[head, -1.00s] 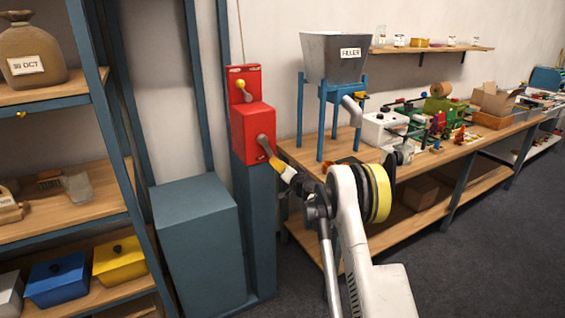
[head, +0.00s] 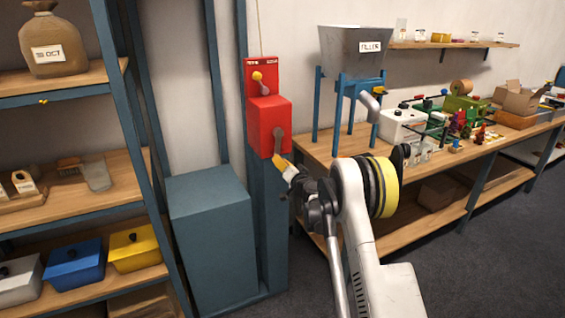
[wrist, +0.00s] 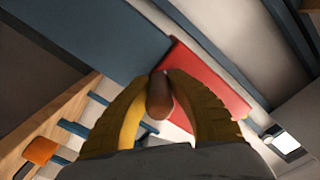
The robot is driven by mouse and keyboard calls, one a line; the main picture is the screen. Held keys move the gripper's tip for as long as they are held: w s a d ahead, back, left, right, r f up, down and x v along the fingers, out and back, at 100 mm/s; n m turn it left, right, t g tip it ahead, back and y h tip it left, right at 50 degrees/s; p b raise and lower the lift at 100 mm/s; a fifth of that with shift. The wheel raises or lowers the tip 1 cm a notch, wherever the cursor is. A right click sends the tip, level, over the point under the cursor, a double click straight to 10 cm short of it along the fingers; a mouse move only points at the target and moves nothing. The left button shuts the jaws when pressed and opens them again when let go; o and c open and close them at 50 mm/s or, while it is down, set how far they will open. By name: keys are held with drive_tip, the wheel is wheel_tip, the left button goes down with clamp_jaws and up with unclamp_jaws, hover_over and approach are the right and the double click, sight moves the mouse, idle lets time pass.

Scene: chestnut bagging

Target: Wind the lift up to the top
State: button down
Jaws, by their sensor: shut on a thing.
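The red winch box (head: 268,122) is fixed on a blue column (head: 272,230). A grey crank arm (head: 277,143) hangs about straight down from its front. Above it is a small lever with a yellow knob (head: 258,77). My gripper (head: 286,168) has its yellow fingers closed around the crank's brown handle (wrist: 160,96), seen between the fingertips in the wrist view. The red box (wrist: 208,80) lies just beyond them there. A blue-grey block (head: 210,235) stands low between tall blue posts left of the column. I cannot tell whether it is the lift.
A shelf rack (head: 60,215) with a sack and lidded boxes stands at left. At right, a workbench (head: 318,152) holds a grey filler hopper (head: 350,55) on blue legs and several machines. Dark floor (head: 490,265) is open at lower right.

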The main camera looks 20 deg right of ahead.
drive_tip(key=shift+a, duration=0.25)
drive_tip(key=c, duration=1.2)
unclamp_jaws()
drive_tip(key=shift+a, duration=0.15)
drive_tip(key=shift+d, duration=0.2)
drive_tip(key=shift+s, duration=0.35)
drive_tip(key=s, duration=1.1)
drive_tip(key=shift+s+d, duration=0.1)
drive_tip(key=shift+d, duration=0.2)
drive_tip(key=shift+r, duration=0.1)
